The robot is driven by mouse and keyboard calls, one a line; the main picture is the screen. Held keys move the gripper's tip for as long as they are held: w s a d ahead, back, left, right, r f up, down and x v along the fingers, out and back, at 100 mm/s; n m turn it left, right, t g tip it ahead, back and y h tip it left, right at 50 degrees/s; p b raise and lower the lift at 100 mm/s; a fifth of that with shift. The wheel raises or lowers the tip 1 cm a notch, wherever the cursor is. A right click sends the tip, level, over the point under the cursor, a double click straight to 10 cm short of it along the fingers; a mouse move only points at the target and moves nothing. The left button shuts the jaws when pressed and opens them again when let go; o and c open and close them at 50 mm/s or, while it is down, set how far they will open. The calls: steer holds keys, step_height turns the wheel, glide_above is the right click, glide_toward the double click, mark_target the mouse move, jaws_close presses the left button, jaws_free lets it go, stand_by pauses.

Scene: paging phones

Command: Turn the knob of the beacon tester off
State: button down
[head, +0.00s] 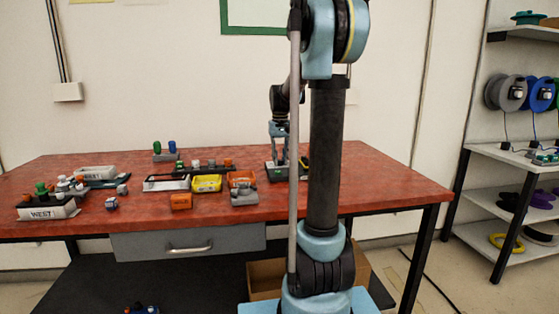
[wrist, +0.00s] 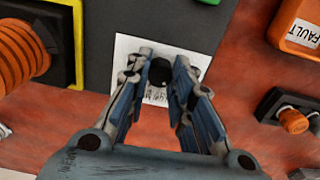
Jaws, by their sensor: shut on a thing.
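The beacon tester is a dark grey box (wrist: 100,92) with a white printed label plate (wrist: 128,48) on its face. Its round black knob (wrist: 160,70) stands on the plate. My gripper (wrist: 161,75) is shut on the knob, with one blue-grey finger on each side of it. The knob's pointer and most of the print are hidden or too small to read. In the head view, my gripper (head: 279,160) reaches down at the back of the red table, and the tester is a small dark shape (head: 271,176) under it, partly hidden by my arm.
In the wrist view, an orange ribbed part (wrist: 20,52) is at the left, an orange box marked FAULT (wrist: 300,28) at the upper right, and a dark block with an orange knob (wrist: 292,118) at the right.

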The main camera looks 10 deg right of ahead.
steer(key=shift+w, duration=0.1)
steer(key=c, duration=1.4)
jaws_free()
steer(key=shift+r, duration=0.1)
step_height(320, 180, up, 12)
